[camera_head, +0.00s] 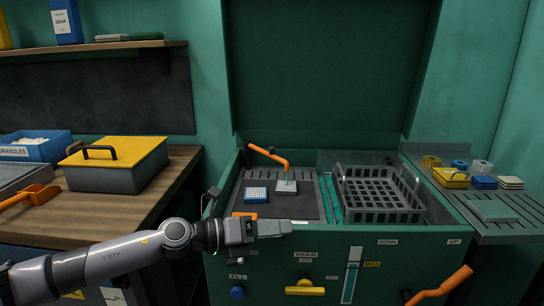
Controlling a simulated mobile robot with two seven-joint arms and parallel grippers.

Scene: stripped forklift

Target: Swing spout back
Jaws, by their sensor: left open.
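An orange spout (269,155) with a dark joint at its left end angles over the back left of the green sink unit (391,241). Its right end hangs above a white gridded block (286,187). My left gripper (276,229) is open and empty at the unit's front edge, in front of the spout and apart from it. It points right and hides part of the front rim and an orange item just behind it. My right gripper is out of view.
A blue-white gridded block (256,194) lies on the dark ribbed tray. A grey basket (379,198) stands to its right. An orange lever (441,287) and a yellow drain handle (305,287) stick out in front. A yellow-lidded box (115,160) stands on the left bench.

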